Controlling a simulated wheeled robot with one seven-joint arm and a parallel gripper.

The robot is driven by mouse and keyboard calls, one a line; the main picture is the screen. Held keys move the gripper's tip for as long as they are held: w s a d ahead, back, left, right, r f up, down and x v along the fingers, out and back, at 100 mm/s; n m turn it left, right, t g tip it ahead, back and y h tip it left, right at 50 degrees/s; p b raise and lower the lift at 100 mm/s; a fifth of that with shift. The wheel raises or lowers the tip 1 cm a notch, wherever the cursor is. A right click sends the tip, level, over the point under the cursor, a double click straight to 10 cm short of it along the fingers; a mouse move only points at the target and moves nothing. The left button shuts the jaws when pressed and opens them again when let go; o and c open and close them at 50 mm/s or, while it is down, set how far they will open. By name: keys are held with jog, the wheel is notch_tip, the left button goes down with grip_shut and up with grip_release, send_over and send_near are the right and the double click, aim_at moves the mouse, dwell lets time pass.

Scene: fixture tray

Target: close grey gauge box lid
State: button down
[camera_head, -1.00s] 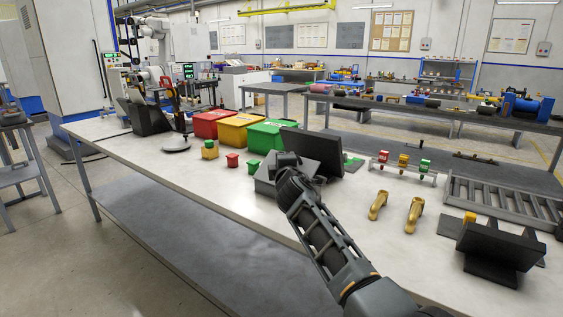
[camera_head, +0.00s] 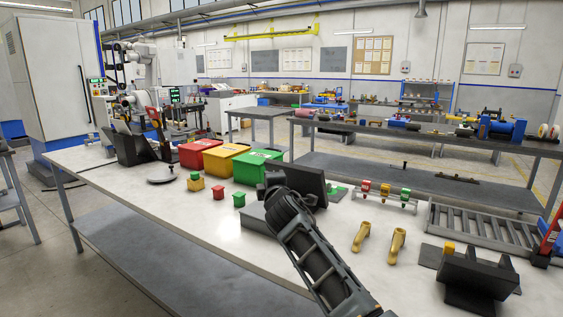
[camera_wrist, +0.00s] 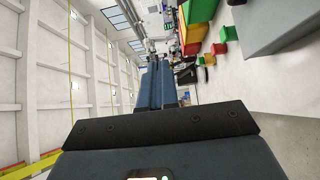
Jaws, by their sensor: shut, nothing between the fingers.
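The grey gauge box (camera_head: 254,216) stands on the workbench near the middle of the head view, partly hidden by my arm. A dark flat panel (camera_head: 311,188), which looks like its raised lid, stands tilted up on the right side of the box. My gripper (camera_head: 271,181) is above the box and in front of the panel's left part; I cannot tell whether they touch. In the wrist view my gripper's blue fingers (camera_wrist: 157,85) are together and empty. A grey block, probably the box (camera_wrist: 275,25), shows at that view's upper right.
Red (camera_head: 198,152), yellow (camera_head: 226,159) and green bins (camera_head: 257,167) stand behind the box. Small red (camera_head: 218,193) and green blocks (camera_head: 239,200) lie left of it. Two brass handles (camera_head: 396,246) and a dark stand (camera_head: 478,277) are at right. The front left bench is clear.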

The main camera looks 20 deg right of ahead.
jog(key=s+d+r, duration=0.1)
jog(key=s+r, duration=0.3)
jog(key=shift+d+r, duration=0.2)
jog(key=shift+d, duration=0.15)
jog(key=shift+f, duration=0.1)
jog(key=s+a+f+m+y, duration=0.1)
jog(key=s+a+f+m, duration=0.15)
jog(key=s+f, duration=0.5)
jog(key=s+a+f+m+y, duration=0.1)
jog(key=s+a+f, duration=0.3)
jog(key=s+f, duration=0.3)
jog(key=s+a+f+m+g+y, duration=0.1)
jog(key=s+a+f+m, duration=0.1)
jog(key=s+f, duration=0.5)
jog(key=s+a+f+m, duration=0.1)
jog(key=s+f+m, duration=0.1)
jog(key=s, duration=0.8)
jog(key=s+f+m, duration=0.2)
jog(key=s+m, duration=0.1)
jog(key=s, duration=0.8)
jog(key=s+d+r+m+g, duration=0.1)
jog(key=s+r, duration=0.4)
jog(key=s, duration=0.7)
jog(key=s+d+r+m, duration=0.3)
jog(key=s+r, duration=0.3)
jog(key=s, duration=0.7)
jog(key=shift+m+g, duration=0.4)
jog(key=shift+m, duration=0.25)
